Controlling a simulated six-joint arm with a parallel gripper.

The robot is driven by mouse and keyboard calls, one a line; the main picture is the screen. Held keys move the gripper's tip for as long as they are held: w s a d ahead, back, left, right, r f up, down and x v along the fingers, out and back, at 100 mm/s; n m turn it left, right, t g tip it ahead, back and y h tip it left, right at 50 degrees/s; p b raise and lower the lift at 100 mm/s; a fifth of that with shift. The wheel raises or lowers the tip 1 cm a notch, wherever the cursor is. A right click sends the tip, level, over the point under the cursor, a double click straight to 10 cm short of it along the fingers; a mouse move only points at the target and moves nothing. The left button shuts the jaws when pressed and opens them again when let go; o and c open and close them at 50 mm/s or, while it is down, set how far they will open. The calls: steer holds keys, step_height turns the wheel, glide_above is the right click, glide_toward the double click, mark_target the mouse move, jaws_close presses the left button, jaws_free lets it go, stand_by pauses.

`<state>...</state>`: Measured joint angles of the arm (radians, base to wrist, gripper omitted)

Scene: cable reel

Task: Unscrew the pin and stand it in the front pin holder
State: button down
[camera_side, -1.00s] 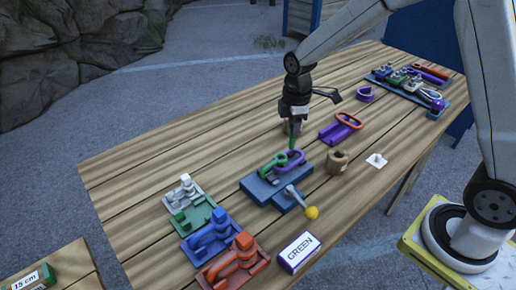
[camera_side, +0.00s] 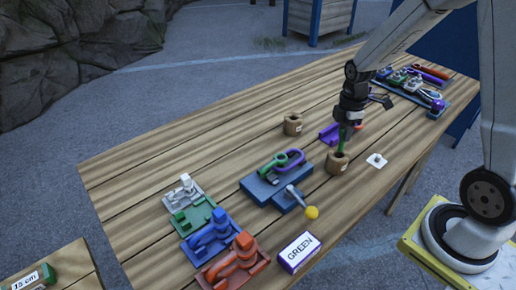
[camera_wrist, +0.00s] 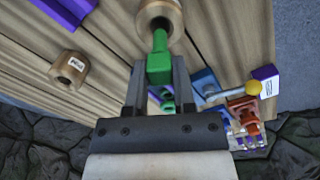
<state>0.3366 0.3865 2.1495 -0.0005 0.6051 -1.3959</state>
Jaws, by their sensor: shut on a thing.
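My gripper (camera_side: 349,122) is shut on the green pin (camera_side: 342,140), which points downward. In the wrist view the green pin (camera_wrist: 160,62) sits between the two fingers. Its lower end is at the mouth of the nearer wooden pin holder (camera_side: 337,166); I cannot tell how far inside it is. The same holder (camera_wrist: 160,14) shows at the top of the wrist view. The other wooden holder (camera_side: 293,126) stands further back, and its label shows in the wrist view (camera_wrist: 69,68). A green shackle (camera_side: 274,165) with a purple loop (camera_side: 294,157) is on the blue fixture (camera_side: 258,190).
A lever with a yellow knob (camera_side: 312,212) projects in front of the fixture. A purple tray (camera_side: 328,134) lies behind my gripper. A white plate (camera_side: 376,160) is to the right.

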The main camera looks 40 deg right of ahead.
mark_target(339, 152)
steer(key=shift+f, duration=0.15)
steer(key=shift+f, duration=2.1)
steer(key=shift+f, duration=0.75)
steer(key=shift+c, duration=1.8)
jaws_free()
steer(key=shift+r, duration=0.1)
steer(key=shift+r, duration=3.85)
steer(key=shift+a, duration=0.15)
